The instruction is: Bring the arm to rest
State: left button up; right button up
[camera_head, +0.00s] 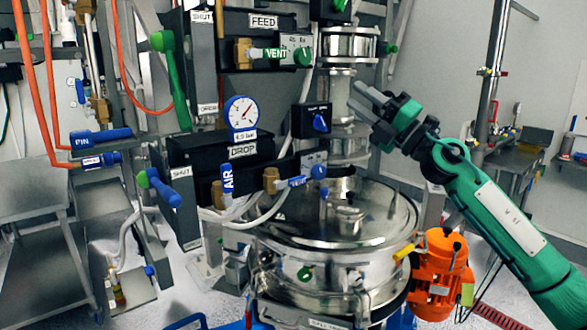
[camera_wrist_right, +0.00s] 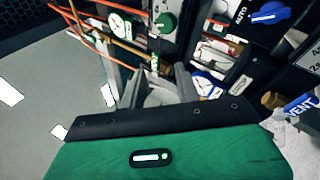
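My right arm, green with black joints, comes in from the right edge of the head view. Its gripper (camera_head: 357,95) is raised in front of the steel column of the sifter (camera_head: 338,230), above the round lid. The two grey fingers look apart with nothing between them. In the right wrist view the fingers (camera_wrist_right: 161,80) also show apart, beyond the black and green hand. I cannot tell whether they touch the column. My left gripper is not in view.
A black panel labelled DROP (camera_head: 243,152) with a pressure gauge (camera_head: 241,112) stands left of the column. A FEED valve block (camera_head: 263,22) is above. An orange motor (camera_head: 440,275) sits below my right arm. Open space lies right of the column, before the grey wall.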

jog(key=s+d+f+m+t+h, duration=0.1)
jog(key=s+d+f+m+h, duration=0.15)
jog(key=f+m+h, duration=0.6)
jog(key=s+d+f+m+t+h, duration=0.3)
jog(key=f+m, duration=0.6)
jog(key=f, duration=0.8)
jog(key=s+d+f+m+h, duration=0.1)
jog(key=s+f+m+h, duration=0.1)
jog(key=f+m+h, duration=0.85)
jog(key=s+d+f+m+g+y, duration=0.25)
jog(key=s+f+g, duration=0.55)
jog(key=s+f, duration=1.05)
jog(key=s+f+m+g, duration=0.1)
jog(key=s+f+g, duration=0.25)
jog(key=s, duration=0.55)
jog(key=s+f+g, duration=0.3)
jog(key=s+f, duration=0.2)
jog(key=s, duration=0.4)
notch_tip(320, 180, down, 30)
jog(key=f+g, duration=0.1)
jog(key=s+d+f, duration=0.1)
jog(key=s+f, duration=0.8)
jog(key=s+d+f+g, duration=0.1)
jog(key=s+d+f, duration=0.1)
jog(key=s+f, duration=0.8)
jog(key=shift+s+d+p, duration=0.2)
jog(key=shift+d+p, duration=0.1)
